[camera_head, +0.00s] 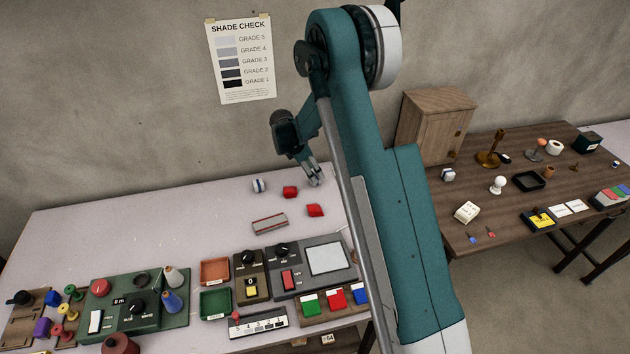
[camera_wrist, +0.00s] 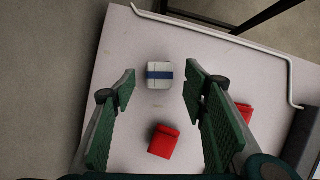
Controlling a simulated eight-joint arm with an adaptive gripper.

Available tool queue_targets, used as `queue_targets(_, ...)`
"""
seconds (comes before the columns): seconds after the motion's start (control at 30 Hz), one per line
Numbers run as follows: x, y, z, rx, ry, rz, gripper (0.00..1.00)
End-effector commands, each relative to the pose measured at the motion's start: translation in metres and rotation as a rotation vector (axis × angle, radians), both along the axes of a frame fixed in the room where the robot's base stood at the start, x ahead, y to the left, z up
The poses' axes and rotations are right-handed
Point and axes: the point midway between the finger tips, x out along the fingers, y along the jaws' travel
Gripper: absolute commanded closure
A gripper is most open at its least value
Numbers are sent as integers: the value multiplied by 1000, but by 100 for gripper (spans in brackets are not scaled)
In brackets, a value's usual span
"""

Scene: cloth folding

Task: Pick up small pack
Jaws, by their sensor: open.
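A small white pack with a blue band (camera_head: 259,186) lies on the far part of the pale table. It also shows in the wrist view (camera_wrist: 159,75), ahead of and between my fingers, with bare table on both sides of it. My gripper (camera_head: 314,176) is open and empty. In the head view it hangs to the right of the white pack. A red pack (camera_head: 290,191) lies just right of the white one, and it shows in the wrist view (camera_wrist: 163,141) between my fingers, nearer the palm. Another red pack (camera_head: 315,210) lies nearer the front, partly hidden by my right finger in the wrist view.
A grey and red bar (camera_head: 269,223) lies in front of the packs. Orange (camera_head: 215,272) and green (camera_head: 215,303) trays, switch boxes and coloured blocks fill the table's front. The table's left rear is clear. A brown table (camera_head: 475,236) with a cabinet (camera_head: 434,127) stands right.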

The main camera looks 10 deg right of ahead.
Motion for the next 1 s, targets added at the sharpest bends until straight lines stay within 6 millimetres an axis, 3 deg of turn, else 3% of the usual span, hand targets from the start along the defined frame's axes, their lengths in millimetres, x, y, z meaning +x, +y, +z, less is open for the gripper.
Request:
queue_targets(0.37,4,-16,-35,0,0,0,56)
queue_targets(0.97,4,-16,-36,0,0,0,56)
queue_targets(1.0,4,-16,-36,0,0,0,61)
